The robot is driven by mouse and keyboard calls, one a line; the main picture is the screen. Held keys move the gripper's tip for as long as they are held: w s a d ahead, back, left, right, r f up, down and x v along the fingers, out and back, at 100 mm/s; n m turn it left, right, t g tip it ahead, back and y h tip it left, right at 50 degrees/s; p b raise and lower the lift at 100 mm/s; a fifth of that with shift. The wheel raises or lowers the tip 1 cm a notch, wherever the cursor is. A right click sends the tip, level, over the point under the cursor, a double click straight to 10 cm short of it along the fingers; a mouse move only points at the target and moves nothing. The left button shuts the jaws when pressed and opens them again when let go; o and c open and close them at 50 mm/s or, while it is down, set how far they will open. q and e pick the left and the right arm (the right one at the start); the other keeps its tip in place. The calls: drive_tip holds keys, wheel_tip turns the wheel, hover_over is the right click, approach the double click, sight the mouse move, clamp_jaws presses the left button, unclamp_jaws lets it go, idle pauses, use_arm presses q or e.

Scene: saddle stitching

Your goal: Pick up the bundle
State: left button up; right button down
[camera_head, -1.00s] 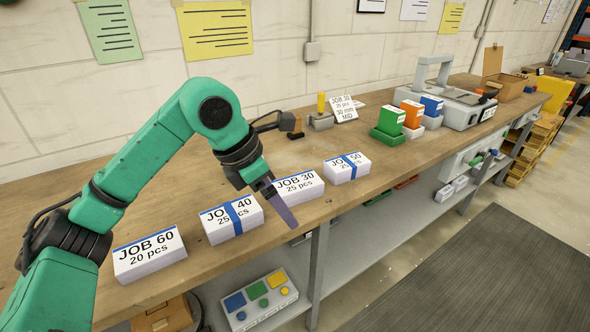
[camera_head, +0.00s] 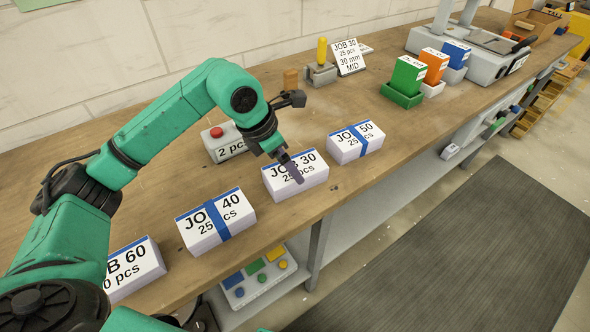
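Four white paper bundles stand in a row on the bench: JOB 60 (camera_head: 134,272), JOB 40 (camera_head: 204,234), JOB 30 (camera_head: 280,188) and JOB 50 (camera_head: 343,150). JOB 40 and JOB 50 have blue bands across them; JOB 30 shows a blue strip along its back edge. A card (camera_head: 348,56) at the back reads JOB 30, 25 pcs, 30 mm, MID. My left gripper (camera_head: 297,177) is over the JOB 30 bundle, its fingers seen edge-on in front of the label. The gap between them is hidden, as is any contact. My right gripper is out of view.
A box with a red button (camera_head: 217,132) stands behind my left forearm. Green (camera_head: 405,76), orange (camera_head: 434,64) and blue (camera_head: 455,54) boxes stand in holders at the right. The bench top (camera_head: 365,95) between them and the bundles is clear.

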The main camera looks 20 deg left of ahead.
use_arm(q)
drive_tip(key=x, duration=0.2)
drive_tip(key=p+x, duration=0.1)
drive_tip(key=x, duration=0.1)
drive_tip(key=shift+d, duration=0.25)
drive_tip(key=shift+w+f, duration=0.1)
drive_tip(key=shift+f, duration=0.1)
drive_tip(key=shift+c, duration=0.9)
clamp_jaws()
drive_tip(key=shift+w, duration=0.1)
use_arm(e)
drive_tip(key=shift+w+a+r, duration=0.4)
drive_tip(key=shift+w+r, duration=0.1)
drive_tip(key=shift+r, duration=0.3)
use_arm(q)
drive_tip(key=shift+r, duration=0.15)
drive_tip(key=shift+r, duration=0.25)
wheel_tip(320, 180, up, 19)
drive_tip(key=b, duration=0.1)
drive_tip(key=shift+r, duration=0.2)
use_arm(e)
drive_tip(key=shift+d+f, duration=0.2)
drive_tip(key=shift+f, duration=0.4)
